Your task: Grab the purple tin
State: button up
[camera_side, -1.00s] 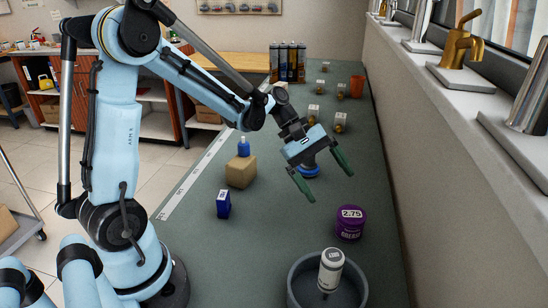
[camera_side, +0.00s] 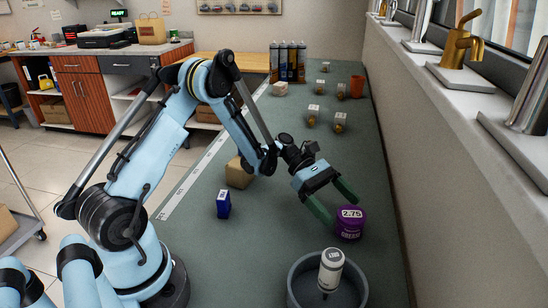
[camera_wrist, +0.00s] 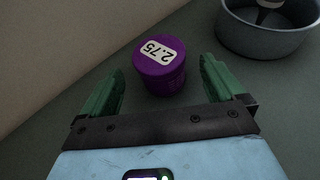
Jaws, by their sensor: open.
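The purple tin (camera_side: 350,224) stands upright on the green counter, with a white label reading 2.75. In the wrist view the tin (camera_wrist: 160,72) lies just ahead of my gripper (camera_wrist: 158,80), between the lines of its two green fingers. In the side view my gripper (camera_side: 333,203) is low over the counter, tilted down, its fingers close to the tin. The fingers are spread apart with nothing held. I cannot tell whether either finger touches the tin.
A grey basin (camera_side: 300,292) holding a white bottle (camera_side: 331,268) stands close to the tin, toward the camera. A blue box (camera_side: 223,204) and a cardboard box (camera_side: 239,173) are on the left. The wall (camera_side: 440,200) borders the counter on the right.

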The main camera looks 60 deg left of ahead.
aim_at(356, 225)
jog(key=shift+x, duration=3.3)
jog(key=c, duration=1.1)
jog(key=shift+r, duration=0.15)
jog(key=shift+c, duration=0.2)
